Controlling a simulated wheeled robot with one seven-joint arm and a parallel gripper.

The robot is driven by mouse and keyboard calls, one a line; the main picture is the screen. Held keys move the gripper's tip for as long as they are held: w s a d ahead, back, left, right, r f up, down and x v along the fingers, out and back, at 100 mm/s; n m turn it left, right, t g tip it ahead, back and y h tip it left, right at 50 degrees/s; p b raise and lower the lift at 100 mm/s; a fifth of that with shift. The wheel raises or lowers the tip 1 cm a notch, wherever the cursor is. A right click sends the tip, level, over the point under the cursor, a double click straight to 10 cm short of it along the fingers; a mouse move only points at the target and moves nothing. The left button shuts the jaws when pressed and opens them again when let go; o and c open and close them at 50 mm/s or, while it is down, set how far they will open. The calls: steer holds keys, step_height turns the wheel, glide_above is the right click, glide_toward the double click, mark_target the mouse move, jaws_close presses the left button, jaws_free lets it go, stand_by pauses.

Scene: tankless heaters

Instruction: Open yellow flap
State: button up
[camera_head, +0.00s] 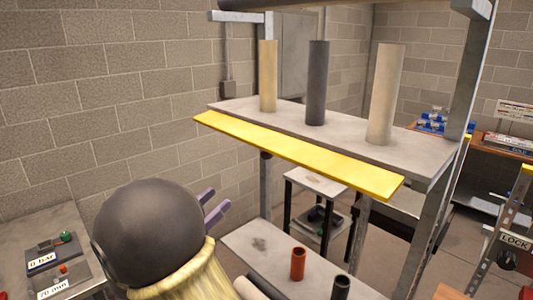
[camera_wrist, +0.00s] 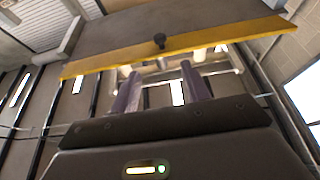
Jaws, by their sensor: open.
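The yellow flap (camera_head: 300,156) is a long flat strip along the front edge of a grey shelf (camera_head: 345,140). It slopes outward and down from that edge in the head view. My dark wrist hides part of the gripper in the head view.
Three upright cylinders stand on the shelf: tan (camera_head: 268,78), dark (camera_head: 317,84) and cream (camera_head: 385,95). A lower shelf (camera_head: 262,243) holds a red cylinder (camera_head: 298,264) and a dark one (camera_head: 341,288). A metal post (camera_head: 450,130) stands at right. Open air lies between gripper and flap.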

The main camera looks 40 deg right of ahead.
mark_target(264, 156)
steer(key=shift+w+d, duration=0.1)
steer(key=shift+w, duration=0.05)
steer(key=shift+r, duration=0.1)
steer(key=p+x, duration=0.7)
steer(key=x, duration=0.9)
steer(key=shift+d+p, duration=0.15)
steer(key=shift+p, duration=0.2)
steer(key=shift+d+r, duration=0.1)
steer(key=shift+d, duration=0.4)
jaws_close()
